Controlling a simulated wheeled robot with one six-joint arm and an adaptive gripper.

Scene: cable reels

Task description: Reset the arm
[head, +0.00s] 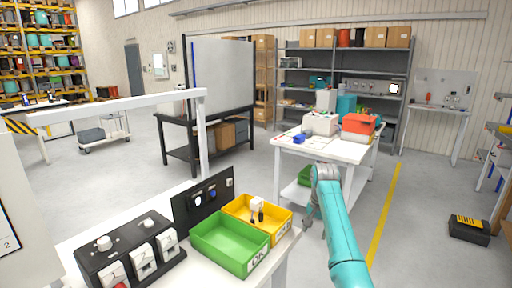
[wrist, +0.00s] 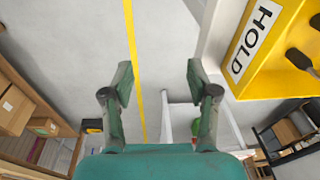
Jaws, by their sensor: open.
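My teal arm reaches up from the lower right in the head view, with my gripper (head: 308,217) just right of the yellow bin (head: 284,222) and beside the bench's right edge. In the wrist view my gripper (wrist: 160,82) is open, with nothing between its fingers. The yellow bin, labelled HOLD, also shows at the upper right of the wrist view (wrist: 289,15), apart from the fingers. Below the fingers there is grey floor with a yellow line.
A green bin (head: 226,250) labelled OK sits beside the yellow bin, which holds a white item with dark prongs (head: 257,207). A black panel (head: 198,205) and a black fixture (head: 125,255) stand left.

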